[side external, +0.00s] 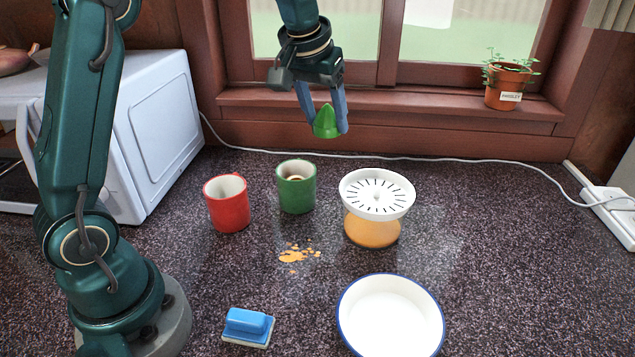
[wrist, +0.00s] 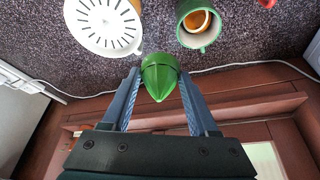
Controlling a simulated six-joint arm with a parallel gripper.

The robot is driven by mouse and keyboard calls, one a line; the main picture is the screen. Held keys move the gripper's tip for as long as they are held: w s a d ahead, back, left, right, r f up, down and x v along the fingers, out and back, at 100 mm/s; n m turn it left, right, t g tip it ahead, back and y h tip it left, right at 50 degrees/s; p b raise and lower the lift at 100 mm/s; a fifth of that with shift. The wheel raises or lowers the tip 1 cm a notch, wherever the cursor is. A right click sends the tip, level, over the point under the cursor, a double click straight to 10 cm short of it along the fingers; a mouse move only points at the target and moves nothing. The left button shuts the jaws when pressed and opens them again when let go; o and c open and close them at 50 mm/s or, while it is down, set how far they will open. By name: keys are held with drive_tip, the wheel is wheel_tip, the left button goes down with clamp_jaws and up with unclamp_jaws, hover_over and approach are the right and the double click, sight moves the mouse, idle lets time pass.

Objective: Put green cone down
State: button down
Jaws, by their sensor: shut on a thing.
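The green cone (side external: 326,122) is held between the blue-grey fingers of my gripper (side external: 324,112), high above the counter, with its pointed end up. It also shows in the wrist view (wrist: 160,76), between the two fingers of my gripper (wrist: 160,80). My gripper is shut on it. In the side external view it hangs above and behind the green mug (side external: 296,197) and the white-topped juicer (side external: 362,205), in front of the window frame. Nothing is under the cone within touching distance.
A red mug (side external: 226,212) stands left of the green mug, which has something inside. A white dish (side external: 391,318) and a blue sponge-like block (side external: 248,326) lie nearer the front. Orange spill (side external: 298,254) marks the counter. A cable (side external: 440,158) runs along the back.

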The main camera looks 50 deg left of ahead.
drive_tip(key=shift+s+a+r, duration=0.2)
drive_tip(key=shift+a+r, duration=0.25)
drive_tip(key=shift+a, duration=0.15)
drive_tip(key=shift+w+m, duration=0.1)
drive_tip(key=shift+m, duration=0.5)
drive_tip(key=s+d+f+m+h, duration=0.2)
drive_tip(key=d+f+m+h, duration=0.1)
drive_tip(key=d+f+m, duration=0.3)
drive_tip(key=m+h, duration=0.1)
drive_tip(key=m, duration=0.2)
hover_over(393, 325)
drive_tip(key=s, duration=0.1)
drive_tip(key=shift+g, duration=0.3)
drive_tip(key=f, duration=0.5)
drive_tip(key=a+f, duration=0.1)
drive_tip(key=f, duration=0.2)
drive_tip(key=shift+s+f, duration=0.1)
drive_tip(key=shift+f, duration=0.1)
drive_tip(key=shift+d+f, duration=0.1)
drive_tip(key=shift+f, duration=1.9)
drive_tip(key=shift+f, duration=0.15)
drive_tip(key=shift+c, duration=0.8)
unclamp_jaws()
